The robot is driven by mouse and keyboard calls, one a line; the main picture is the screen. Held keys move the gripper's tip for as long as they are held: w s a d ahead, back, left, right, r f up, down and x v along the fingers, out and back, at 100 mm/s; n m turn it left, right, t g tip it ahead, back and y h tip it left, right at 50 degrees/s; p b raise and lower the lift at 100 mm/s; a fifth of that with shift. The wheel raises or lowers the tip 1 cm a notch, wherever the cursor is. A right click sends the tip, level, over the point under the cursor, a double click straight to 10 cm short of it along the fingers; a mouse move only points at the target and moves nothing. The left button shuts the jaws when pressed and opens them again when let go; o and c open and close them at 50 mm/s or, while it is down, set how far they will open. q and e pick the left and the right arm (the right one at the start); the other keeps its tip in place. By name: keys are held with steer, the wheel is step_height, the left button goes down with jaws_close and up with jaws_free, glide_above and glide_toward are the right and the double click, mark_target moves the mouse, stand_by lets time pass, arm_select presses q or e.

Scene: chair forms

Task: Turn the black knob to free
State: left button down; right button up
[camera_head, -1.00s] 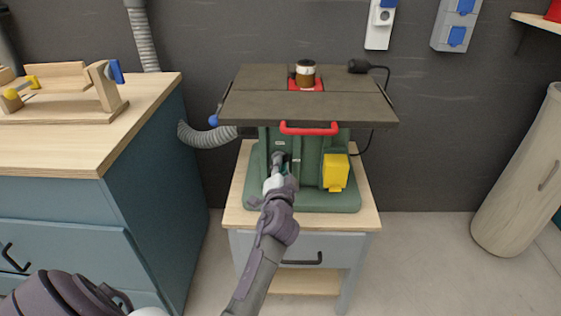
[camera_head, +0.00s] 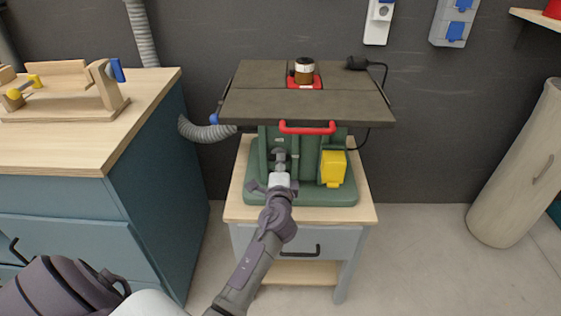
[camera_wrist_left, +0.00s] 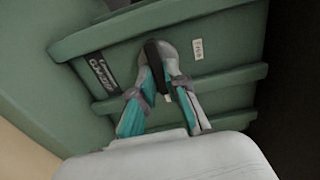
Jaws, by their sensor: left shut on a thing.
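The green machine (camera_head: 308,178) stands on a small wooden-topped stand. My left gripper (camera_head: 279,158) reaches its front face, below the red handle. In the left wrist view, the left gripper (camera_wrist_left: 160,68) is shut on the black knob (camera_wrist_left: 152,50), with a finger on each side. The fingers hide much of the knob, and its exact angle is hard to tell. A dark label (camera_wrist_left: 103,74) lies left of the knob and a small white label (camera_wrist_left: 198,49), seemingly reading FREE, lies right of it. My right gripper is not in view.
A red handle (camera_head: 307,128) juts out just above my gripper, under the dark table top (camera_head: 300,106). A yellow box (camera_head: 333,168) sits right of the gripper. A blue cabinet (camera_head: 150,185) stands left. Open floor lies to the right.

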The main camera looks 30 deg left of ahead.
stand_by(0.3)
arm_select(q)
steer(key=c, duration=1.2)
jaws_free()
steer(key=shift+d, duration=0.1)
steer(key=v, duration=1.2)
